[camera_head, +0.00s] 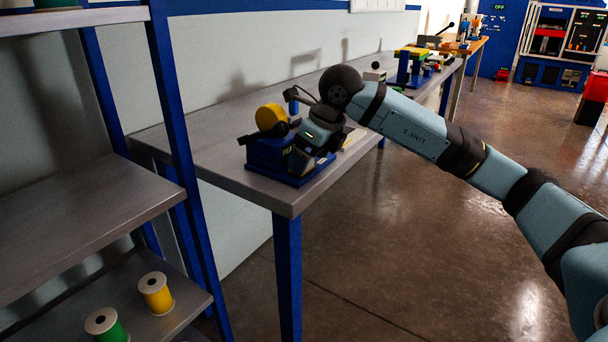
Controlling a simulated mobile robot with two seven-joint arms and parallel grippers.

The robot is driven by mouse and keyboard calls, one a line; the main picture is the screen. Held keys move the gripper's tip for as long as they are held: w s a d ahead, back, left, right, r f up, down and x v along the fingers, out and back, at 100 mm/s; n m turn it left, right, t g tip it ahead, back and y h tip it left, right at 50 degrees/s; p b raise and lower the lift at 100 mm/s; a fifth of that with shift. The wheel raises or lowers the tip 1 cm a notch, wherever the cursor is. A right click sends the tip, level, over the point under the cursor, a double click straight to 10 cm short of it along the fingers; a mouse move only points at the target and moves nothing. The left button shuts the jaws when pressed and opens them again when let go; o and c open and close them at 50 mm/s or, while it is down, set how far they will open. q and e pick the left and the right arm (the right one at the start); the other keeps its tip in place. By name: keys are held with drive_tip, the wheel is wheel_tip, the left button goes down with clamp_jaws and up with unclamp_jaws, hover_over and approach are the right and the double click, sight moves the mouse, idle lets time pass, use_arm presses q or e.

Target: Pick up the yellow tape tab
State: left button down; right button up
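A yellow tape roll (270,116) sits on a blue dispenser (266,155) near the front corner of the long grey table. I cannot make out a separate yellow tape tab; my gripper covers the dispenser's right side. My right arm reaches in from the right, and my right gripper (301,160) points down at the dispenser, just right of the roll. Its fingertips are small and dark against the dispenser, so I cannot tell whether they are open, shut or touching it. My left gripper is not in view.
The grey table (222,165) runs back along the wall, with more blue and yellow equipment (411,62) farther along. A shelf rack with blue posts (178,110) stands at left, holding a yellow spool (156,293) and a green spool (106,325).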

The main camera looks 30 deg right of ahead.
drive_tip(key=shift+w+f, duration=0.15)
drive_tip(key=shift+f, duration=0.3)
drive_tip(key=c, duration=1)
